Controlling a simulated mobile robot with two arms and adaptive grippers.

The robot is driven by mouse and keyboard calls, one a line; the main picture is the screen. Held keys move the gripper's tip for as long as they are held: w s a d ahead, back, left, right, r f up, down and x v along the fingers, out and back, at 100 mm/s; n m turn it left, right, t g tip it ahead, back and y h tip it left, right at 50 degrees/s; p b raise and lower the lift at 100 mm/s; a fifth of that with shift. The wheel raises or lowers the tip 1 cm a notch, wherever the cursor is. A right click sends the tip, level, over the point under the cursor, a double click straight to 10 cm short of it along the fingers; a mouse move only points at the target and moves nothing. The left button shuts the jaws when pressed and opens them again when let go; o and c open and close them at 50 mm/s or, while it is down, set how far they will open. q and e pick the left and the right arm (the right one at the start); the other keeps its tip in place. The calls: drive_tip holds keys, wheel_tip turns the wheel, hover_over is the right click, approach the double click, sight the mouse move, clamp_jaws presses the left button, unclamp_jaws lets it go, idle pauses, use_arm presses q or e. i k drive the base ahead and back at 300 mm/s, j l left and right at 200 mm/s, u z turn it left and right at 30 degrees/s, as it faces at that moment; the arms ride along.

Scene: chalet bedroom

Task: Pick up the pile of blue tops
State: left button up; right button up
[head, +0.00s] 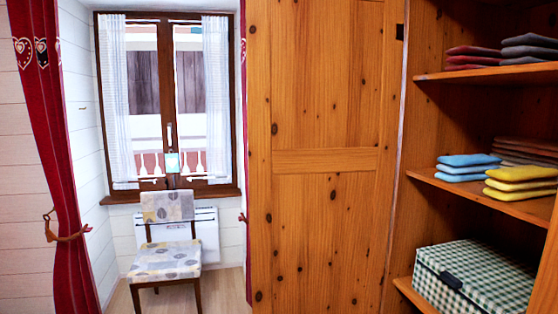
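A pile of folded blue tops (467,167) lies on the middle shelf (480,196) of the open wooden wardrobe, at the right of the head view. It sits near the shelf's front edge, just left of a pile of yellow tops (520,183). Neither of my grippers shows in the view.
Brown folded clothes (527,150) lie behind the blue and yellow piles. Red (472,57) and grey (528,48) piles lie on the upper shelf. A green checked box (475,280) stands below. The wardrobe door (325,160) stands open; a chair (167,255) stands by the window.

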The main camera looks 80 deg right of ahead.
sight(456, 169)
drive_tip(key=z, duration=4)
